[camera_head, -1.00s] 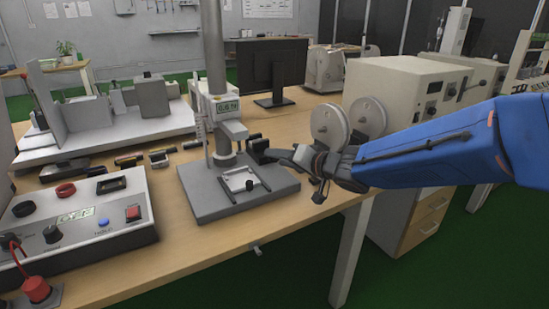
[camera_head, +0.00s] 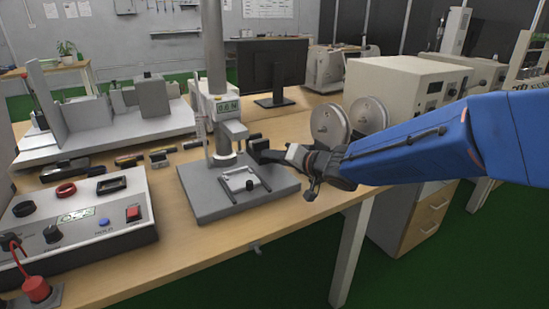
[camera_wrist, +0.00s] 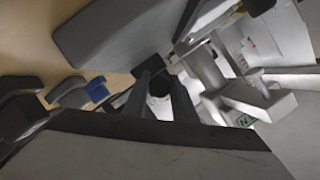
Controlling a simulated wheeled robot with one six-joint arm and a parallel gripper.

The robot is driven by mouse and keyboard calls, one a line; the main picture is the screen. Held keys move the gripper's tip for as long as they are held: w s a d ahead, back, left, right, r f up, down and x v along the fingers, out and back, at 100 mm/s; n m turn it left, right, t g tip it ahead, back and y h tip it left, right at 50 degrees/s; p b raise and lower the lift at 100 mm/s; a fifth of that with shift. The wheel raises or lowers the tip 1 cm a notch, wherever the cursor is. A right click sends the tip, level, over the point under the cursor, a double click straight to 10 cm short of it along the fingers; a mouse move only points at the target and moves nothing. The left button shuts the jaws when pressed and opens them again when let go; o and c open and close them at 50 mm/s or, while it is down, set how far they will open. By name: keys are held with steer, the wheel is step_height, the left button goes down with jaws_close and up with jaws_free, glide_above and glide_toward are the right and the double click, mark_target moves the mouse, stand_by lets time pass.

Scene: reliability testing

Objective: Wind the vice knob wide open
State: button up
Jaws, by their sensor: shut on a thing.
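A grey test stand (camera_head: 205,205) with a tall column stands on the bench, a small display on its upper part. A grey vice (camera_head: 235,132) sits on the column's right side, with a dark knob (camera_head: 255,141) at its right. My gripper (camera_head: 268,154) reaches in from the right at the knob's height, its fingertips small and dark against it. In the wrist view, the two fingers of my gripper (camera_wrist: 161,98) stand on either side of a dark round end of the knob (camera_wrist: 159,86), shut on it. The fingers hide part of the knob.
A grey fixture with two rods (camera_head: 240,184) lies on the stand's base below my gripper. Two pale round reels (camera_head: 330,127) stand close behind my wrist. A control box (camera_head: 75,222) is at the left front. The bench right of the base is clear.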

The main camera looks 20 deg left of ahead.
steer(key=shift+n+t+h, duration=0.3)
steer(key=shift+n+h, duration=0.4)
steer(key=shift+n, duration=0.5)
steer(key=shift+n+t+h, duration=0.8)
steer(key=shift+n+t, duration=0.1)
steer(key=shift+n, duration=0.9)
steer(key=shift+n+t+h, duration=0.5)
steer(key=shift+n+t, duration=0.3)
steer(key=shift+n, duration=0.7)
steer(key=shift+n+t+h, duration=0.3)
steer(key=shift+n+t, duration=0.4)
steer(key=shift+n, duration=0.6)
steer(key=o, duration=1)
steer(key=shift+o, duration=0.2)
